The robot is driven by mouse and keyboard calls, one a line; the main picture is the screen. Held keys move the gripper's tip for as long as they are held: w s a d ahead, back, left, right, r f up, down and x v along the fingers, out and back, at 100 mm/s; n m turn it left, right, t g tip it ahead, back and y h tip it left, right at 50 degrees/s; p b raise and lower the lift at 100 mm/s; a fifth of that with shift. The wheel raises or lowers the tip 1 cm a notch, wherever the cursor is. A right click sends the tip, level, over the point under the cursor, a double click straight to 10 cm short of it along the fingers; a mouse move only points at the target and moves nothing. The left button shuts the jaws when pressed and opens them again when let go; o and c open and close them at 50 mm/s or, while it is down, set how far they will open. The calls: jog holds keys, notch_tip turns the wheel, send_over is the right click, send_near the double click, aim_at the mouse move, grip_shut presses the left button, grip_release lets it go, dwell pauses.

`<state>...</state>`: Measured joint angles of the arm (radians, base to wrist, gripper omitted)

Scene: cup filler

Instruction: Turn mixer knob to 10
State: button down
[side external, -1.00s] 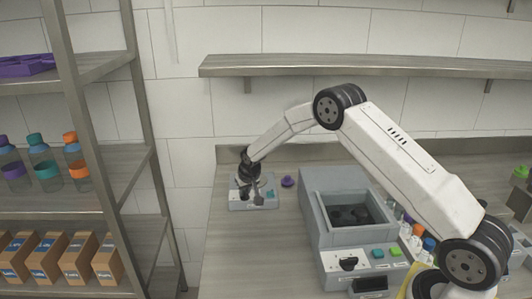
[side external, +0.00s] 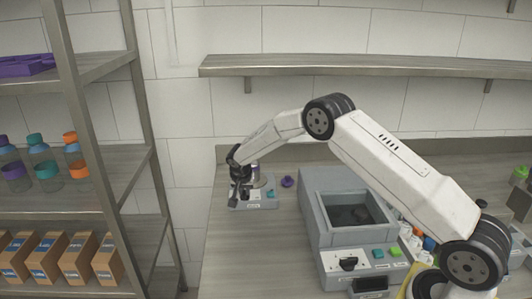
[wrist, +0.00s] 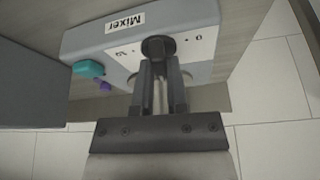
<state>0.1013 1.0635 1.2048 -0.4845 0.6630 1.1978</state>
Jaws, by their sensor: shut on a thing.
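The mixer (wrist: 188,18) is a light grey box with a "Mixer" label, standing at the left end of the counter in the side view (side external: 266,204). Its round black knob (wrist: 158,47) sits on a white plate marked 0 on the right and a larger number, apparently 10, on the left in the wrist view. My gripper (wrist: 160,68) is shut on the knob, with one finger on each side. The fingers hide part of the knob, and I cannot tell its pointer setting. In the side view my gripper (side external: 239,198) is at the mixer's front left.
A teal button (wrist: 88,69) is on the mixer beside the knob plate. A purple object (side external: 287,181) lies on the counter to its right. A large grey machine (side external: 318,225) with an open basin stands further right. A metal shelf rack (side external: 92,140) is at the left.

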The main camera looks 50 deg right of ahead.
jog(key=m+g, duration=0.1)
jog(key=m, duration=0.2)
jog(key=m+g, duration=0.1)
jog(key=m, duration=0.3)
jog(key=shift+w+g+h, duration=0.15)
jog(key=shift+g+h, duration=0.15)
jog(key=shift+h, duration=0.1)
jog(key=m+g, duration=0.1)
jog(key=m, duration=0.3)
jog(key=shift+w+m+g+y, duration=0.1)
jog(key=shift+m+g+y, duration=0.3)
jog(key=shift+m, duration=0.5)
jog(key=shift+m+g, duration=0.5)
jog(key=shift+m, duration=0.5)
jog(key=c, duration=0.6)
grip_release()
jog(key=shift+c, duration=0.2)
jog(key=shift+r, duration=0.1)
